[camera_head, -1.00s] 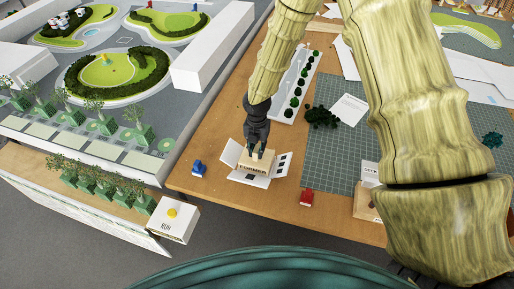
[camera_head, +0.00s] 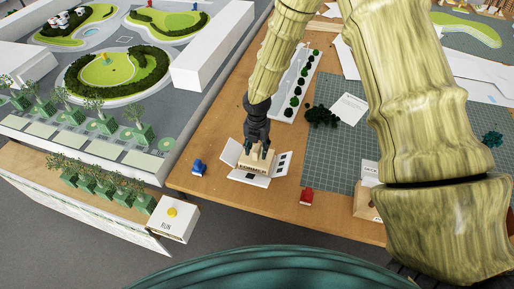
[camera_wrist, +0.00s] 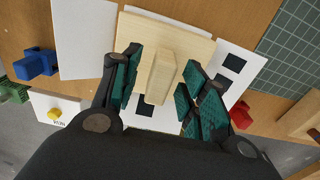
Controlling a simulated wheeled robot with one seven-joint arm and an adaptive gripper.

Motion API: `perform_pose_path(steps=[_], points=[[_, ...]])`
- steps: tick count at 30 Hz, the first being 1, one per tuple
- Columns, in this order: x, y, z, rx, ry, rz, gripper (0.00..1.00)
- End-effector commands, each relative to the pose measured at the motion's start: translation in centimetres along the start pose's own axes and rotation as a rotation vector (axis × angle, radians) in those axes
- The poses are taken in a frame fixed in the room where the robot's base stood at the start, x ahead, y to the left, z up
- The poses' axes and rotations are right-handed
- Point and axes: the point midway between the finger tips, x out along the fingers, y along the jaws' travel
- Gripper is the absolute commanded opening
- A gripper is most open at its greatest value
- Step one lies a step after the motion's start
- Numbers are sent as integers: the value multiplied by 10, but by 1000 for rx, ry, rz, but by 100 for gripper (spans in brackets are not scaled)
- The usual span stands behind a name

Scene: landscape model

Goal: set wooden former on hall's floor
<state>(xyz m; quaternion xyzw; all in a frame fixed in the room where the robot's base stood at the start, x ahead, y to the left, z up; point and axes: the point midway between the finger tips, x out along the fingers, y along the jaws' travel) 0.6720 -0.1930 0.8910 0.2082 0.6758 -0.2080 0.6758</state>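The wooden former (camera_head: 256,163) is a pale block with its name on the front and a raised grip block on top. In the wrist view the former (camera_wrist: 190,43) is directly below my gripper. The hall (camera_head: 274,173) is a white card piece with spread flaps and dark window squares; it also shows in the wrist view (camera_wrist: 85,40). The former is over the hall's middle and looks down on its floor, though its underside is hidden. My gripper (camera_wrist: 160,85) is open, its teal pads on either side of the grip block with narrow gaps. It also shows in the head view (camera_head: 257,148).
A blue piece (camera_head: 199,168) stands left of the hall and a red piece (camera_head: 306,197) to the right. A green cutting mat (camera_head: 335,170) lies to the right. A white box with a yellow RUN button (camera_head: 172,219) is at the front left. A tree strip (camera_head: 297,85) lies behind.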

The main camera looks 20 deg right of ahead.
Motion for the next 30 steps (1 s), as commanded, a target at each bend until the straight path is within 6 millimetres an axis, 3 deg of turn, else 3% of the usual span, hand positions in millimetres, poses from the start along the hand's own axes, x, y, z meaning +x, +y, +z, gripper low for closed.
perform_pose_path(steps=[10, 30], points=[[-2, 0, 0, 0, 0, 0, 45], [-32, 0, 0, 0, 0, -1, 45]])
